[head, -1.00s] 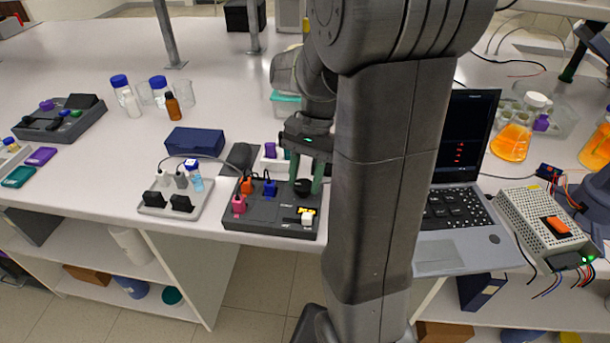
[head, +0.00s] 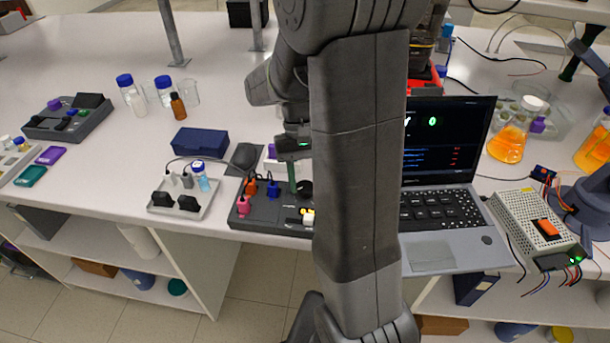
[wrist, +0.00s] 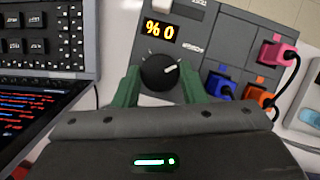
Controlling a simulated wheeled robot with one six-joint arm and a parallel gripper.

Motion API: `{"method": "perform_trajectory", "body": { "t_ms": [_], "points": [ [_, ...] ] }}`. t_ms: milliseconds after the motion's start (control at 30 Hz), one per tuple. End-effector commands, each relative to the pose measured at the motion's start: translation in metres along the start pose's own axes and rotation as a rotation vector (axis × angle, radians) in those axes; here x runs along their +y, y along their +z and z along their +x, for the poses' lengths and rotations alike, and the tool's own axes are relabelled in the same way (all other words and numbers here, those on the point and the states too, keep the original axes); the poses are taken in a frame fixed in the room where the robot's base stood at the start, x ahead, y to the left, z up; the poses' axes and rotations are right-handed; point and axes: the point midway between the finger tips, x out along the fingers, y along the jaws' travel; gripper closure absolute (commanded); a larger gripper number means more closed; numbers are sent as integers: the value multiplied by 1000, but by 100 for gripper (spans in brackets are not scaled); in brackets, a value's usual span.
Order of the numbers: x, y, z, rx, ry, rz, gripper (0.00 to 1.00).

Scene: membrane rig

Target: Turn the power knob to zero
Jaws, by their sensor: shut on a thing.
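The power knob (wrist: 160,72) is black and round with a white pointer line. It sits on the grey power box (wrist: 190,22), between the two green fingers of my gripper (wrist: 163,88) in the wrist view. The gripper is shut on the knob. One green finger of my gripper (head: 293,178) shows there.
A laptop (head: 440,185) stands right of the box. Pink, orange and blue plugs (head: 272,188) sit in the box's left side. A white socket strip (head: 185,200) with a small bottle is further left. A blue case (head: 200,141) lies behind it.

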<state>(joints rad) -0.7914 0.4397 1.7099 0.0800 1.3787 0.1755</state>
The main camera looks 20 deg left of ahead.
Motion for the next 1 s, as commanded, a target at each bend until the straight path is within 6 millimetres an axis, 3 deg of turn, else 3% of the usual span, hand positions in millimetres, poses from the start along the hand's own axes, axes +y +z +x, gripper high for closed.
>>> {"method": "perform_trajectory", "body": {
  "t_ms": [633, 667, 767, 1000],
  "points": [
    [0, 0, 0, 1, 23, -55, 85],
    [0, 0, 0, 1, 23, -55, 60],
    [0, 0, 0, 1, 23, -54, 41],
    [0, 0, 0, 1, 22, -54, 41]
  ]
}}
